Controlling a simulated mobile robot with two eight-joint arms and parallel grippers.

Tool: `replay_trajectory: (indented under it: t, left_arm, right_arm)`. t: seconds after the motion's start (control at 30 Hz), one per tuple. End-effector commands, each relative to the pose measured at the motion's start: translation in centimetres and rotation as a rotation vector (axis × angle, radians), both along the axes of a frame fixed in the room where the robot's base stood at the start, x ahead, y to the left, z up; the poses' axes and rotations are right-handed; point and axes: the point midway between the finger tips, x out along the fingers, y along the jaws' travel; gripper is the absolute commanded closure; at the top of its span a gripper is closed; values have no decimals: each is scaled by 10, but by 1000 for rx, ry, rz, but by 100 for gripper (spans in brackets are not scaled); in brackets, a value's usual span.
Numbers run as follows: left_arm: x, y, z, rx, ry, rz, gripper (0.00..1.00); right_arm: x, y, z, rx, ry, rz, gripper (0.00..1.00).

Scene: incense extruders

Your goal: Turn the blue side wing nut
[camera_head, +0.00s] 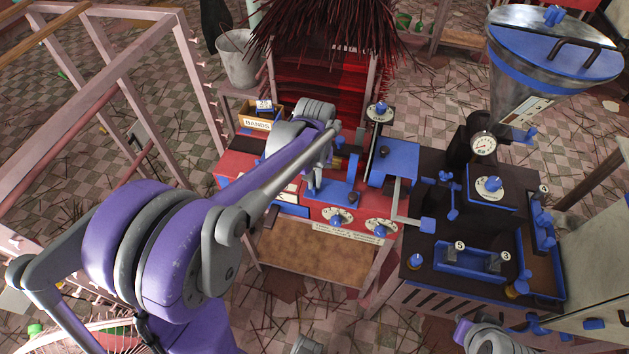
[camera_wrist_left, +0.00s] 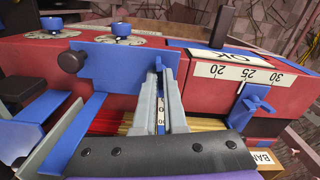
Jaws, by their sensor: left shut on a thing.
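My left gripper (camera_wrist_left: 161,85) is in the middle of the left wrist view, its two grey fingers close together on a thin upright blue piece (camera_wrist_left: 158,66), which looks like the blue side wing nut seen edge-on. The fingers hide most of it. It stands in front of a blue plate on the red extruder (camera_wrist_left: 100,52). Another blue wing nut (camera_wrist_left: 254,100) sits below the 20-25-30 scale, right of the fingers and apart from them.
Two blue knobs on dials (camera_wrist_left: 121,29) stand on the extruder's top. A dark extruder (camera_head: 425,265) with a large hopper (camera_head: 535,85) stands to the right. A bundle of dark red sticks (camera_head: 330,25) rises behind. A BANDS box (camera_head: 257,124) sits at the left.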

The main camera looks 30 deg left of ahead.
Motion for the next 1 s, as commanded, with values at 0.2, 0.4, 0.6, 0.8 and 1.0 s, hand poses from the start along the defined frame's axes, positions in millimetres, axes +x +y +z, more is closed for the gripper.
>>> replay_trajectory:
  t: [0.2, 0.4, 0.6, 0.8, 1.0]
  left_arm:
    - [0, 0, 0, 0, 0, 204, 100]
    - [0, 0, 0, 0, -1, 393, 100]
    - [0, 0, 0, 1, -1, 566, 100]
    - [0, 0, 0, 1, -1, 702, 100]
    - [0, 0, 0, 1, -1, 790, 100]
  right_arm:
    - [-2, 0, -6, 0, 3, 0, 100]
    - [-3, 0, -10, 0, 5, 0, 100]
    - [-4, 0, -13, 0, 7, 0, 100]
    - [-4, 0, -15, 0, 8, 0, 100]
    - [-5, 0, -17, 0, 9, 0, 100]
